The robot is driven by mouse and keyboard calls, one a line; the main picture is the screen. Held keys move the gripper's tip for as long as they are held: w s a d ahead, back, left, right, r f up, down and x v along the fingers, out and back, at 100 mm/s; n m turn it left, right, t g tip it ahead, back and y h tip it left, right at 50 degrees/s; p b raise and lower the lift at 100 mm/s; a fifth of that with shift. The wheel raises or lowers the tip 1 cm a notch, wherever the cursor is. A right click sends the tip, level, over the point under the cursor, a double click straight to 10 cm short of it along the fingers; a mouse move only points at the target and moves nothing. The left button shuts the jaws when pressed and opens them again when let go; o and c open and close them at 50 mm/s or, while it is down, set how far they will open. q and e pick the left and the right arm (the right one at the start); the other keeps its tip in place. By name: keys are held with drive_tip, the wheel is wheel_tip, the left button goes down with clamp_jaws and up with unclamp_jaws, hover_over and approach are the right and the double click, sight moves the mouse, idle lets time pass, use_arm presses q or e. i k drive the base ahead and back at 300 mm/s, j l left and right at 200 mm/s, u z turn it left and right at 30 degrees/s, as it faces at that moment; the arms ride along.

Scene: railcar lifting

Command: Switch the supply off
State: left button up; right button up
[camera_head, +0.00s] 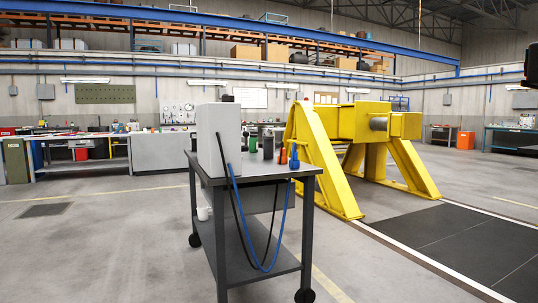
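A light grey box-shaped unit (222,140) stands upright on a dark wheeled cart (255,178) near the middle of the view. It may be the supply; no label or switch shows on the sides facing me. A black hose and a blue hose (262,268) hang from it in loops below the cart top. A small dark part sits on top of the unit. Neither of my grippers shows.
Workbenches line the back wall. Open floor lies left of the cart. A dark shape cuts in at the upper right edge.

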sight(246, 140)
drive_tip(key=i+l+u, duration=0.3)
drive_tip(key=l, duration=0.2)
drive_tip(key=i+u, duration=0.1)
drive_tip(key=u, duration=0.5)
drive_tip(key=i+l+u, duration=0.85)
drive_tip(key=l, duration=0.3)
drive_tip(key=k+j, duration=0.05)
